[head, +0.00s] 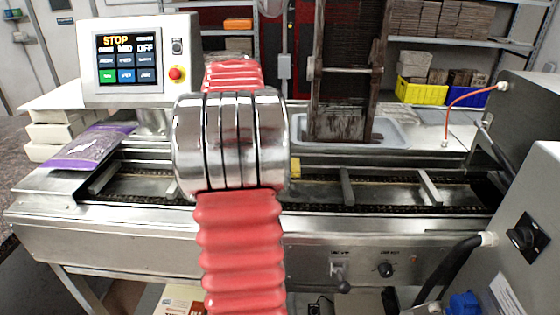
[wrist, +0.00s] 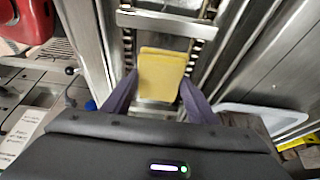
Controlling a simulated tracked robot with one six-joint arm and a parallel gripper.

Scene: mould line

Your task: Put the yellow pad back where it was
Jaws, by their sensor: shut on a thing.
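The yellow pad (wrist: 161,66) shows in the wrist view as a flat yellow piece between the two dark purple fingers of my gripper (wrist: 160,82). The gripper is shut on it. The pad is over the channel of the chain conveyor (wrist: 165,20), between its two chains; I cannot tell whether it touches the conveyor. In the head view only a small yellow edge of the pad (head: 295,168) shows just right of my arm. My arm hides the gripper and most of the pad there.
Metal crossbars (head: 346,187) span the conveyor. A purple bag (head: 90,147) lies at its left end. A control screen (head: 128,62) reading STOP stands behind on the left. A dark upright frame (head: 340,122) stands behind in a pale tray (head: 392,130). A grey cabinet (head: 530,220) is at right.

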